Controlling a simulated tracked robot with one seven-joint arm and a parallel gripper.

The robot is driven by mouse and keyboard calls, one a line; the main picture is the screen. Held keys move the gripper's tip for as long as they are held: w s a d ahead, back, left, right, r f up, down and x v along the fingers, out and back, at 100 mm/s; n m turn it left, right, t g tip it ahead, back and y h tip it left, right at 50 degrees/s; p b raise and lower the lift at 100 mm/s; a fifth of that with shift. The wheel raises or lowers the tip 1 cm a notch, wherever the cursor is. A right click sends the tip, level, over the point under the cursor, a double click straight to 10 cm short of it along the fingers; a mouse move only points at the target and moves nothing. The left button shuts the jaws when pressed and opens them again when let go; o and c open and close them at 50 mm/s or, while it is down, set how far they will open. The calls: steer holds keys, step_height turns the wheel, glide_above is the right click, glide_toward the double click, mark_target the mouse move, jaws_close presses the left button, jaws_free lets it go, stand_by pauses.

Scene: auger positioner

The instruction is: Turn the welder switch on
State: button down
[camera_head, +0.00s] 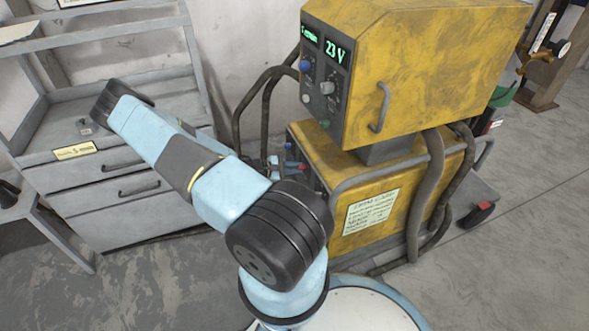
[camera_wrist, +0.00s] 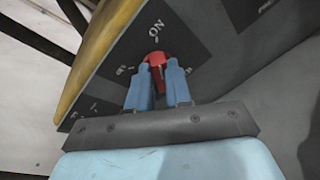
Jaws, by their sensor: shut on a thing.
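The yellow welder (camera_head: 425,75) stands right of centre in the head view, with a dark lower front panel facing left. In the wrist view, the red switch (camera_wrist: 156,59) sits on a dark panel (camera_wrist: 190,42) below a white "ON" label. My gripper (camera_wrist: 158,76) has its two blue fingers on either side of the switch, shut on it. The red end shows between and just above the fingertips, close under "ON"; the rest is partly hidden, so its exact setting is unclear.
Dark cables (camera_head: 250,100) hang behind my arm, and thick hoses (camera_head: 430,195) run down the right side. A grey drawer cabinet (camera_head: 115,185) stands at left. Floor is open at right.

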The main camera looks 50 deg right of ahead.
steer(key=shift+s+m+t, duration=0.15)
steer(key=shift+m+t, duration=0.25)
steer(key=shift+m, duration=0.4)
steer(key=c, duration=1.1)
jaws_free()
steer(key=shift+o, duration=0.2)
steer(key=shift+a, duration=0.1)
steer(key=v, duration=1.3)
steer(key=shift+a+f, duration=0.15)
steer(key=shift+a, duration=0.2)
